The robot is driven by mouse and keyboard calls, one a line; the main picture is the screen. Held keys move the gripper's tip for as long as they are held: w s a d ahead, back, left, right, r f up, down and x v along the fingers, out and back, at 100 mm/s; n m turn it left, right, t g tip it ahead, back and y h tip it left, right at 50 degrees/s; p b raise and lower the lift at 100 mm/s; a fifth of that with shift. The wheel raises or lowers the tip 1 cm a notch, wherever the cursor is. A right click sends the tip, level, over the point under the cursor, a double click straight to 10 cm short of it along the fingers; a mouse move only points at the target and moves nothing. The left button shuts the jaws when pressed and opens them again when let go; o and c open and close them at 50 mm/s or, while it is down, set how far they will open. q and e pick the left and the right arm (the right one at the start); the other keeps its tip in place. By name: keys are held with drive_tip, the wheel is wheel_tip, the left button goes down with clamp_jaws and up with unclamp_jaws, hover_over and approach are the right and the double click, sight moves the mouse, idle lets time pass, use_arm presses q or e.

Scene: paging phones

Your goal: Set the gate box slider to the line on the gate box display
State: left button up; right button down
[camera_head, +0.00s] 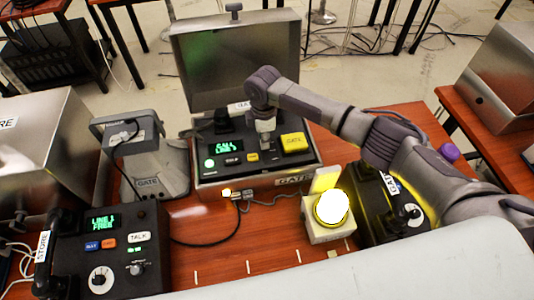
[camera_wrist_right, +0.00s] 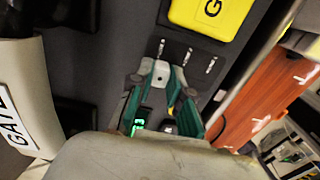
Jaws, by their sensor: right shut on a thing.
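The gate box (camera_head: 258,181) stands open in the middle of the head view, with its lid raised. Its display (camera_head: 226,146) shows green text reading "CALL" above a second line too small to read surely. My right gripper (camera_head: 265,138) reaches down onto the box panel, between the display and the yellow button (camera_head: 293,142). In the wrist view, its fingers (camera_wrist_right: 160,82) are shut around a small pale knob, seemingly the slider (camera_wrist_right: 161,72), beside a plate with white marks. The fingers hide much of the knob. My left gripper is out of view.
A store phone (camera_head: 112,250) with its own display is at the lower left. A grey gate device (camera_head: 160,175) stands left of the box. A lit yellow lamp (camera_head: 331,208) stands at front right, near another dark phone box under my right arm. Cables cross the table.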

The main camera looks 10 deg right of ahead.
drive_tip(key=shift+w+f, duration=0.15)
drive_tip(key=shift+w, duration=0.3)
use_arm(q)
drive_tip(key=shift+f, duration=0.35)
use_arm(e)
drive_tip(key=shift+r, duration=0.25)
drive_tip(key=c, duration=1.1)
unclamp_jaws()
drive_tip(key=shift+w+f, duration=0.1)
drive_tip(key=shift+w, duration=0.05)
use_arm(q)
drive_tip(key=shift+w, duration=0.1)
use_arm(e)
wheel_tip(320, 180, up, 12)
